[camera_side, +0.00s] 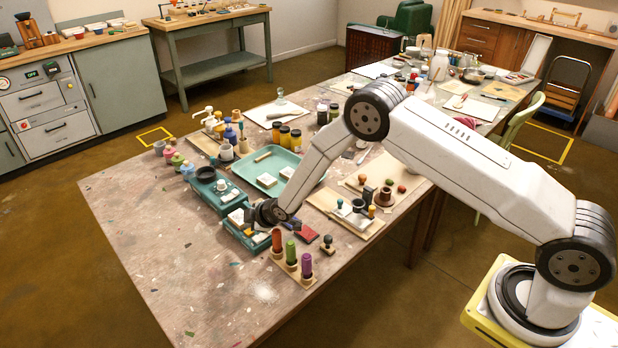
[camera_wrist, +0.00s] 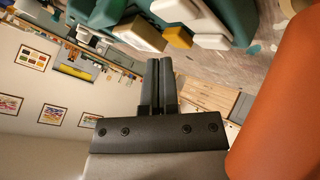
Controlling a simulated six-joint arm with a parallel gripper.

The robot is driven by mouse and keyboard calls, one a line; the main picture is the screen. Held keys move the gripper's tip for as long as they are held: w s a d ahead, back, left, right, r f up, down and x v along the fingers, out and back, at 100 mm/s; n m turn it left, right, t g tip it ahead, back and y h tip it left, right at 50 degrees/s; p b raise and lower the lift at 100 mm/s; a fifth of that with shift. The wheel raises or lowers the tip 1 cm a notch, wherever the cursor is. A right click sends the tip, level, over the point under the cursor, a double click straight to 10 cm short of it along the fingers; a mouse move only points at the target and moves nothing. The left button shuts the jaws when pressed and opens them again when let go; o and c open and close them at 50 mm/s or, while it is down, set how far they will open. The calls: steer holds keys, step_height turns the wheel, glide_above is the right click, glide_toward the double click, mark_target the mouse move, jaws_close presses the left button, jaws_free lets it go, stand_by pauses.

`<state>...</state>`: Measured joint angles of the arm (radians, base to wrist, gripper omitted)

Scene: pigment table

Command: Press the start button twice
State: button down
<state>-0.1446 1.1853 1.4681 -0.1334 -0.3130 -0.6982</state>
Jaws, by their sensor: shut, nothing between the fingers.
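No start button can be picked out with certainty. My gripper (camera_side: 249,214) is shut and empty, low over the near teal tray (camera_side: 246,243) on the paint-flecked table. In the wrist view the shut fingers (camera_wrist: 161,66) stand side by side. A teal tray (camera_wrist: 240,15) with white and yellow blocks shows beyond their tips. Contact with the tray or blocks cannot be told.
Orange, green and purple stampers (camera_side: 292,252) stand in a wooden rack just in front of my gripper. An orange cylinder (camera_wrist: 285,100) is close on the right in the wrist view. Jars (camera_side: 290,135) and a larger teal tray (camera_side: 272,160) lie behind. The table's front left is clear.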

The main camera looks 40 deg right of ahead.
steer(key=shift+r, duration=0.1)
steer(key=shift+r, duration=2.4)
stand_by(1.2)
step_height(320, 180, up, 4)
steer(key=shift+f, duration=0.1)
stand_by(0.3)
steer(key=shift+f, duration=0.15)
steer(key=shift+f, duration=4.3)
steer(key=shift+f, duration=0.2)
